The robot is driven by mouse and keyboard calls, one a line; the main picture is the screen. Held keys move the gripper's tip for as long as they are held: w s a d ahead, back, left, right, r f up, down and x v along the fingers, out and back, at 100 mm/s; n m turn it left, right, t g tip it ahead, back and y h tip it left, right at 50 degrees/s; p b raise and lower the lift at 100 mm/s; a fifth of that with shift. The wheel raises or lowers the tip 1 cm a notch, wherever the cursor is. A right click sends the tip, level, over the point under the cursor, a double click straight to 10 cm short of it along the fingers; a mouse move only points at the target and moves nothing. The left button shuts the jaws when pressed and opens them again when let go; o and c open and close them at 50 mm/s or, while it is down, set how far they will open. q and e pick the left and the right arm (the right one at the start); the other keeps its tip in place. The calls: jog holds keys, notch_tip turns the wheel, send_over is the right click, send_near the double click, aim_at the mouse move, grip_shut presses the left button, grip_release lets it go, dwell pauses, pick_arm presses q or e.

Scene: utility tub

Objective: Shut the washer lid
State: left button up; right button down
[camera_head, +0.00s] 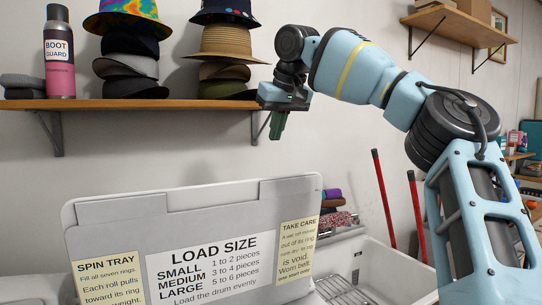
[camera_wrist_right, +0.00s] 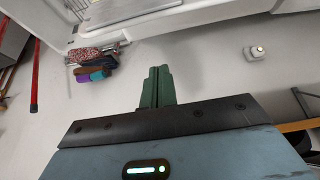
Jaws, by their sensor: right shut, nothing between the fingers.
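The washer lid (camera_head: 210,195) is a white panel with rounded corners, standing up and tilted back at the lower left of the head view. Its near face carries a load size label and two yellow labels. My right gripper (camera_head: 277,128), with green fingers, is in the air above the lid's top edge, near its right end, apart from it. It also shows in the right wrist view (camera_wrist_right: 158,72), where its fingers are together and empty. My left gripper is not in view. The washer's opening is mostly out of frame.
A wooden shelf (camera_head: 180,104) with stacked hats and a pink spray can (camera_head: 59,60) is on the wall behind. A white tub (camera_head: 400,268) stands to the right of the lid. Two red handles (camera_head: 384,200) lean by the wall there. Folded cloths (camera_head: 335,215) lie behind.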

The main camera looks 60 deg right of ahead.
jog(key=f, duration=0.3)
jog(key=f+p, duration=0.1)
jog(key=f, duration=0.2)
jog(key=w+f, duration=0.1)
jog(key=f, duration=0.2)
jog(key=shift+d+p, duration=0.2)
jog(key=shift+p, duration=0.2)
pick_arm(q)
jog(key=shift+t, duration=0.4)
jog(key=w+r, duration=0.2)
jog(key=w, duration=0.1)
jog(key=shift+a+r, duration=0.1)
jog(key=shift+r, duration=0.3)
pick_arm(e)
jog(key=shift+f, duration=0.15)
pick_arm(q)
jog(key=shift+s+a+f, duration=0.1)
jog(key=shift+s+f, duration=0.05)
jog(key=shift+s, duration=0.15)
